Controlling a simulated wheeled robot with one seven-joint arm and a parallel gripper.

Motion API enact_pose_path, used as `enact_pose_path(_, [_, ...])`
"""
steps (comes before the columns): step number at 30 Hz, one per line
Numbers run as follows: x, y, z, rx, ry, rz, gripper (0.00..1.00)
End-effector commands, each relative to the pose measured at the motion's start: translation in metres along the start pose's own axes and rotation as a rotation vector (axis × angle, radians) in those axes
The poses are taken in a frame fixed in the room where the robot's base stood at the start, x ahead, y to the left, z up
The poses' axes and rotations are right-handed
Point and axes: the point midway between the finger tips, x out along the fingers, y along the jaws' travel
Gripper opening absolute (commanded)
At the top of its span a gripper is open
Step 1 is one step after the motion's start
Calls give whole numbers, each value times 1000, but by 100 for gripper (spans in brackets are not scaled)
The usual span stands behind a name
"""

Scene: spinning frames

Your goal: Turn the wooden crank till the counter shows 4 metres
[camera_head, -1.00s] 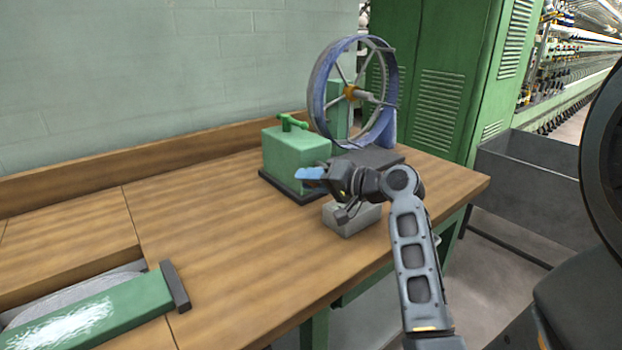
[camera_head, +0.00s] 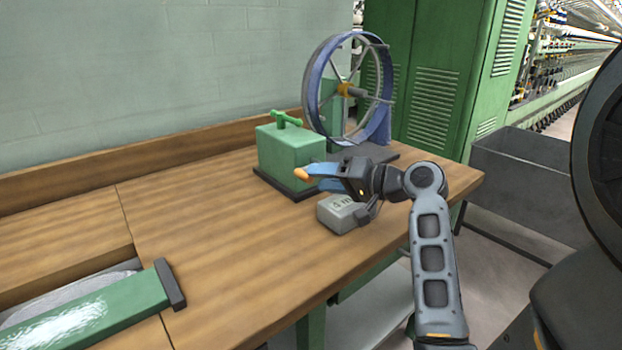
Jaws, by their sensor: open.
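A wooden crank knob (camera_head: 301,174), orange-brown, shows at the front right of the green box (camera_head: 290,150), just left of my gripper's blue fingertips. The rest of the crank is hidden. My gripper (camera_head: 318,178) is open, its fingers pointing left towards the knob. I cannot tell whether a finger touches the knob. The small grey counter (camera_head: 338,218) sits on the bench below my gripper, partly covered by it. Its top face has small dark marks that look like "4 m". A large blue-rimmed wheel (camera_head: 313,85) stands behind the box.
The wooden bench (camera_head: 220,235) is clear to the left of the counter. A green bar with a dark end (camera_head: 168,285) lies at the front left. A green cabinet (camera_head: 435,75) and a grey bin (camera_head: 520,180) stand to the right, beyond the bench's edge.

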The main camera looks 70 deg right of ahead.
Motion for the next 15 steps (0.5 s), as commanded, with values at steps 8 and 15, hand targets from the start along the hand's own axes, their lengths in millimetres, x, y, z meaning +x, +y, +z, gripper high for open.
enact_pose_path(8, [-27, 0, 0, -1, 1, 0, 48])
enact_pose_path(15, [-28, 0, 0, 0, 0, 0, 48])
